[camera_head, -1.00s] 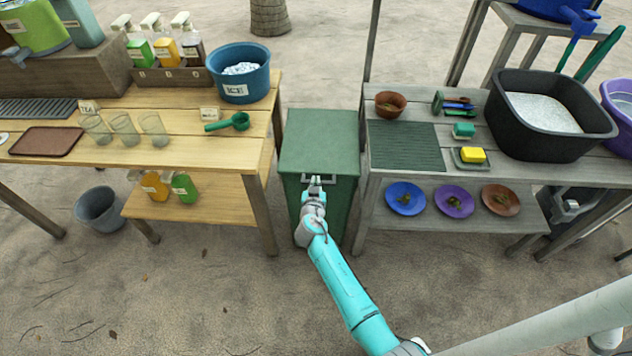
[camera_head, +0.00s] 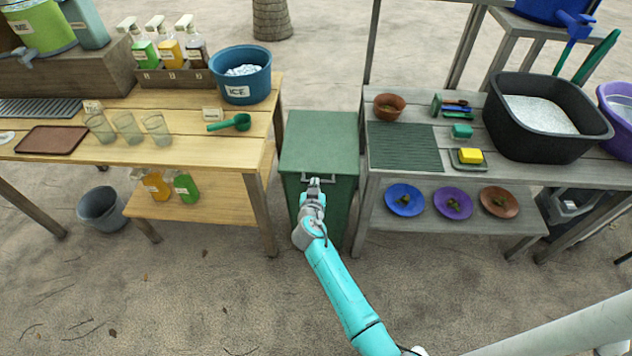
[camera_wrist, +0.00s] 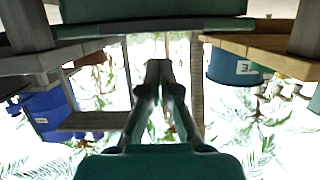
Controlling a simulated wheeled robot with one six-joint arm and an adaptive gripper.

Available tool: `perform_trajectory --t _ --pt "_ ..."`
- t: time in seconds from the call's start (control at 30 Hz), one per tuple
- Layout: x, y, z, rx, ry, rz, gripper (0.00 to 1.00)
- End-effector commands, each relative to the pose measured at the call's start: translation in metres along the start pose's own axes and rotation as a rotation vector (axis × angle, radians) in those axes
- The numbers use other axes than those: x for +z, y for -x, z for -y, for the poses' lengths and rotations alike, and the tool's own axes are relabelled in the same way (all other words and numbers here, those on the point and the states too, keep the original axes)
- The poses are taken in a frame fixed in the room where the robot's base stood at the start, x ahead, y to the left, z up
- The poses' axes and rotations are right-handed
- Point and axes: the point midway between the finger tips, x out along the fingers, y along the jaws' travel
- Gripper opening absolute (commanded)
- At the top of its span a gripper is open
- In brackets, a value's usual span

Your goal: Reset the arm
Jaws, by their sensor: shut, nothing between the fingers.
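My gripper (camera_head: 314,184) is in front of the green bin (camera_head: 320,150) that stands between the two tables. It is shut and empty. From the head view I cannot tell whether it touches the bin's handle. In the wrist view my gripper (camera_wrist: 160,68) shows with its fingertips together, and the picture appears upside down, with table edges, a blue tub and palm leaves behind.
The wooden table (camera_head: 190,105) at left bears glasses, a blue ice tub (camera_head: 240,75) and a green scoop (camera_head: 230,122). The grey table (camera_head: 385,165) at right bears a black basin (camera_head: 505,150), a yellow sponge (camera_head: 470,156) and a brown bowl. Sandy ground in front is free.

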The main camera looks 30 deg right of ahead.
Motion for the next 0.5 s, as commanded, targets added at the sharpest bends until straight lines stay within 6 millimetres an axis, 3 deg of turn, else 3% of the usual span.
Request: perform_trajectory --t 0.23,0.5 --pt "0.026 0.036 0.001 -0.002 0.002 -0.002 0.00" --pt "0.038 0.053 0.001 -0.001 -0.001 -0.004 0.00"
